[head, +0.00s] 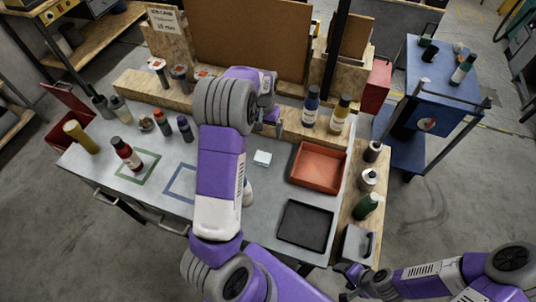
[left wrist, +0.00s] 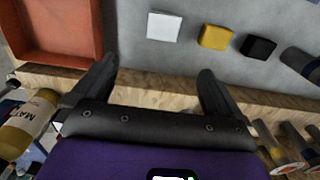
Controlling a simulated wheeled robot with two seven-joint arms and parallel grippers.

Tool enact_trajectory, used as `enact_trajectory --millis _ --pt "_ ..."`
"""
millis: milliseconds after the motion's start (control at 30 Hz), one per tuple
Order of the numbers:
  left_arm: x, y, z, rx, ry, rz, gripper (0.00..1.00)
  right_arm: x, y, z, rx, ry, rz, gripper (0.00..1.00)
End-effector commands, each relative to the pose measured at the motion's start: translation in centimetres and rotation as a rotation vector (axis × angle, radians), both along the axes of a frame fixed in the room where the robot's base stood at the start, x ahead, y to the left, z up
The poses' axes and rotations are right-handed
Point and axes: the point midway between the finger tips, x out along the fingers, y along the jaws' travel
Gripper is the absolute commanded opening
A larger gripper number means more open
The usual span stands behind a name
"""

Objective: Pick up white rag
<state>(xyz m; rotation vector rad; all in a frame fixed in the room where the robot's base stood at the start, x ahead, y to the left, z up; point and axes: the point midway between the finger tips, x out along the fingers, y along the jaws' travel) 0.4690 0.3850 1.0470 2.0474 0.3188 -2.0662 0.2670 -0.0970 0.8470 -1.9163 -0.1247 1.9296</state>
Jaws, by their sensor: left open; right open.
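The white rag (head: 262,158) is a small flat white square on the grey tabletop, left of the orange tray. It also shows in the left wrist view (left wrist: 163,26), at the top, beyond my fingers. My left gripper (head: 268,127) is open and empty, a little behind the rag over the back of the table. In the left wrist view its two fingers (left wrist: 152,82) are spread wide above the wooden ledge. My right gripper (head: 350,278) is at the lower right, off the table's front corner, and its jaws are open and small in view.
An orange tray (head: 304,181) and a black tray (head: 286,236) lie right of the rag. A yellow block (left wrist: 215,37) and a black block (left wrist: 258,46) sit beside the rag. Several bottles stand on the wooden ledge (head: 325,139) behind and along the right side.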

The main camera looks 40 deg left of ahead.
Motion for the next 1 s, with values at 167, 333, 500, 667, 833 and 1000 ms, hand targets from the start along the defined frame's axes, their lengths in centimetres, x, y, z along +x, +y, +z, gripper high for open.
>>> enact_trajectory --millis 167,333,500,667,833,1000 --pt "0.0 0.1 -1.9 0.000 -0.001 0.001 1.00 -0.1 0.0 -2.0 0.000 0.002 0.000 0.65" --pt "0.0 0.0 -3.8 0.000 -0.001 0.001 1.00 -0.1 0.0 -3.8 -0.001 0.001 -0.001 0.65" --pt "-0.1 0.0 -6.3 0.000 -0.001 0.001 1.00 -0.1 0.0 -6.4 0.000 0.001 -0.001 0.65" --pt "-0.1 0.0 -8.4 0.000 -0.001 0.001 1.00 -0.1 0.0 -8.4 0.000 0.001 -0.001 0.65" --pt "-0.1 0.0 -9.2 0.000 0.000 0.001 1.00 -0.1 0.0 -9.2 0.000 0.001 -0.001 0.65" --pt "-0.2 0.0 -10.8 -0.001 0.002 0.000 1.00 -0.1 0.0 -9.4 0.000 0.001 -0.001 0.65"
